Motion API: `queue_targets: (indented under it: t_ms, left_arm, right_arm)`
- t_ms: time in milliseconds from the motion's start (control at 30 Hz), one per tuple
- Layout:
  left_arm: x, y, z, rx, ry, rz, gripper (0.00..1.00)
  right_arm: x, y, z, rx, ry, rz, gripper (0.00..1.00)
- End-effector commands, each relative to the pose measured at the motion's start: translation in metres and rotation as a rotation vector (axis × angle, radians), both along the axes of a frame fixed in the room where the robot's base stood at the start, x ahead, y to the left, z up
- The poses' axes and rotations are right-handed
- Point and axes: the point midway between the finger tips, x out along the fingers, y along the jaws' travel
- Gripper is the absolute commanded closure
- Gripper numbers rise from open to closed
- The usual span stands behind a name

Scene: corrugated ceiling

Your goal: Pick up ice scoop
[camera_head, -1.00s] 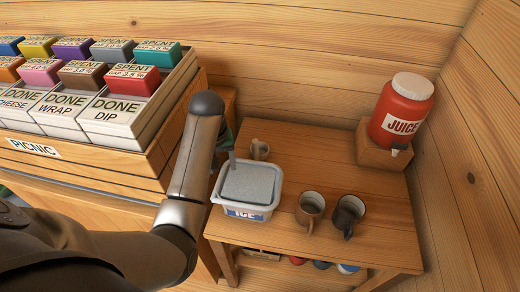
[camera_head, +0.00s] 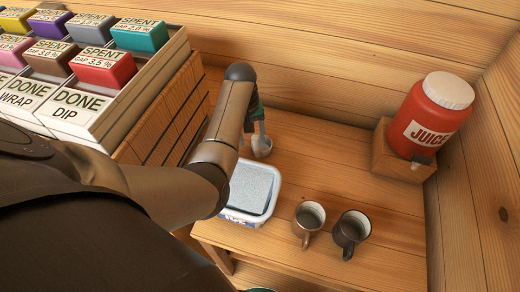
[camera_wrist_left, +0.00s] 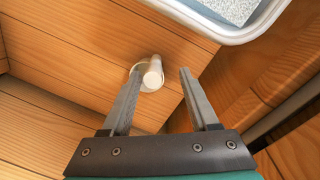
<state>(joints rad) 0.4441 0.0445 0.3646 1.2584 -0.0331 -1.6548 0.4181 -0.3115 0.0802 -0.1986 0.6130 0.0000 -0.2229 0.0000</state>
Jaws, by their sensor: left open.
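A small pale scoop (camera_head: 263,148) is on the wooden table behind the ice tub, partly hidden by my left gripper. In the left wrist view the scoop (camera_wrist_left: 152,74) shows as a pale rounded piece with a stub. My left gripper (camera_head: 259,132) is above it, pointing down. In the wrist view the gripper (camera_wrist_left: 161,71) is open, with the scoop seen between its fingertips, nearer the left finger. Whether a finger touches it I cannot tell. The white tub (camera_head: 243,220) of grey ice stands in front of it. My right gripper is not in view.
A brown mug (camera_head: 308,220) and a dark mug (camera_head: 350,232) stand right of the tub. A red juice jug (camera_head: 430,115) sits on a wooden block at the back right. A box rack (camera_head: 150,90) is at left. The table's middle is clear.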

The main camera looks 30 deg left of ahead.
Motion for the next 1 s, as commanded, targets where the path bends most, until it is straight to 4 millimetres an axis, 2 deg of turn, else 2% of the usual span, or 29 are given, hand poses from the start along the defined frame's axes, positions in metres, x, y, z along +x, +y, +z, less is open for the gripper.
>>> queue_targets:
  t_ms: [67, 233, 633, 933, 1000]
  left_arm:
    - [0.001, -0.001, -0.01, -0.001, 0.001, 0.0, 0.39]
    - [0.002, -0.001, -0.018, 0.0, -0.001, 0.0, 0.39]
    - [0.012, -0.007, -0.063, 0.0, 0.0, 0.0, 0.39]
    - [0.012, -0.007, -0.066, 0.001, -0.002, 0.0, 0.39]
    - [0.012, -0.007, -0.065, 0.001, -0.002, 0.0, 0.46]
  right_arm:
    - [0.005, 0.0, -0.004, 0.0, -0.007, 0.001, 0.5]
    - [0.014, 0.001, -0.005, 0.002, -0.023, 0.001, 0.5]
    - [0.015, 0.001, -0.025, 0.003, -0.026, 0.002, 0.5]
    - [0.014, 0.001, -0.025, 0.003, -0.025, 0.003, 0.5]
    - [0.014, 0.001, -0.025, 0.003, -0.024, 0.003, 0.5]
